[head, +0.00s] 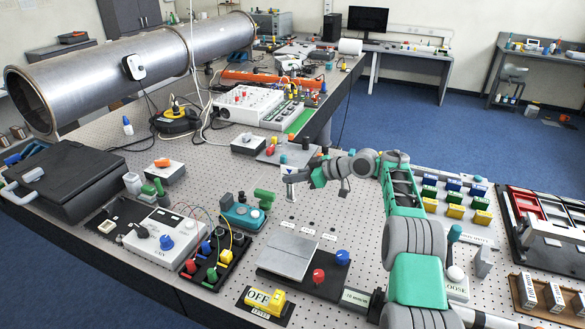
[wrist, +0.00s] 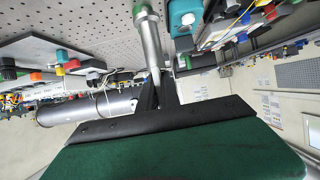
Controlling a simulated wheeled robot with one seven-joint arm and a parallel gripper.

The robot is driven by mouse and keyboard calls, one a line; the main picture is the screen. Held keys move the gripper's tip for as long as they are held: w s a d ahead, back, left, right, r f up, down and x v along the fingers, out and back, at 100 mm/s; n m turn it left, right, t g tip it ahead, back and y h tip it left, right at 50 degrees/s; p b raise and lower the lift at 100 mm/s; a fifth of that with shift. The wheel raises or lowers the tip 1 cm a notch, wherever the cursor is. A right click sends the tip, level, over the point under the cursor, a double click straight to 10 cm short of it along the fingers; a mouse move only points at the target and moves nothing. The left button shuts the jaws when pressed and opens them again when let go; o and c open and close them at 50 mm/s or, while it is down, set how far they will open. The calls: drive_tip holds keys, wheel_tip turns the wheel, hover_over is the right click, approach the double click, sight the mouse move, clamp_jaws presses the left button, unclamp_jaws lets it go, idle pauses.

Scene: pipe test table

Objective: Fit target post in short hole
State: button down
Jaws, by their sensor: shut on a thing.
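My gripper (head: 303,178) is shut on a silver post, held above the perforated table near its middle. In the wrist view the post (wrist: 151,42) is a slim metal cylinder with a green end, gripped by its thinner part between the dark fingers (wrist: 158,90). In the head view the post (head: 291,190) looks short, roughly upright and pale. Holes beside these labels are too small to tell apart, so I cannot tell which is the short hole.
A teal device (head: 243,216) and a green valve-like part (head: 264,197) stand left of the post. A grey sloped panel (head: 287,256) with red and blue knobs is in front. Coloured blocks (head: 455,196) stand at right. A large metal pipe (head: 120,70) lies behind at left.

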sight(294, 198)
drive_tip(key=shift+s+d+r, duration=0.1)
drive_tip(key=shift+d, duration=0.1)
drive_tip(key=shift+d+f+b, duration=0.1)
drive_tip(key=shift+f+b, duration=1.9)
drive_tip(key=shift+f, duration=0.75)
drive_tip(key=shift+f+b, duration=1.35)
drive_tip(key=shift+f, duration=0.25)
drive_tip(key=c, duration=1.5)
unclamp_jaws()
drive_tip(key=b+v, duration=0.1)
drive_tip(key=v, duration=0.7)
drive_tip(key=shift+b, duration=0.35)
